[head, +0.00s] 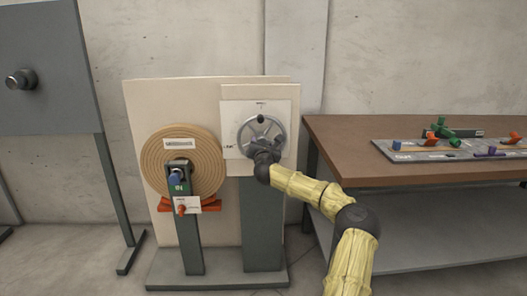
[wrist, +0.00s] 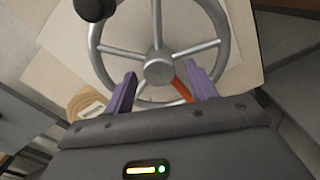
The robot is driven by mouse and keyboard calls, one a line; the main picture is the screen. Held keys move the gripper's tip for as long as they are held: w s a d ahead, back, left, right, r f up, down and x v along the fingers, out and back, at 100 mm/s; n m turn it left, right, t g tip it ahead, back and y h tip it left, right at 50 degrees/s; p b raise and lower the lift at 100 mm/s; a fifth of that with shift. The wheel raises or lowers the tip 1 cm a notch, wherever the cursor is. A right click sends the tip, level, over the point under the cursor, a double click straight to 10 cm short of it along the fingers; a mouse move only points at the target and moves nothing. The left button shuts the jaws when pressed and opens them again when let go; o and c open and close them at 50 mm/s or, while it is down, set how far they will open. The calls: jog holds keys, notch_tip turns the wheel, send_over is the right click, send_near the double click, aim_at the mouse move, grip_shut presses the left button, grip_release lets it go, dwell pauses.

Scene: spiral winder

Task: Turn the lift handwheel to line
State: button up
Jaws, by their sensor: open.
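The lift handwheel (head: 261,132) is a grey spoked wheel with a dark knob on its rim, mounted on a pale square plate (head: 281,108). In the head view the knob (head: 261,118) sits at the top of the rim. In the wrist view the handwheel (wrist: 158,70) fills the upper middle, and its knob (wrist: 95,8) is at upper left. My gripper (wrist: 160,76) is open, its two purple fingers either side of the lower part of the wheel near the hub. An orange-red strip shows between the fingers. Contact with the wheel cannot be told. Small plate markings are unreadable.
A tan spiral coil (head: 153,160) with a front post carrying blue, green and orange parts stands left of the wheel. A brown table (head: 345,130) with a grey board of coloured pieces is at right. A dark panel (head: 50,70) stands far left.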

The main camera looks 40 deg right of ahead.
jog(key=p+v, duration=0.2)
jog(key=v, duration=1.5)
jog(key=shift+s+a, duration=0.1)
jog(key=shift+s, duration=0.05)
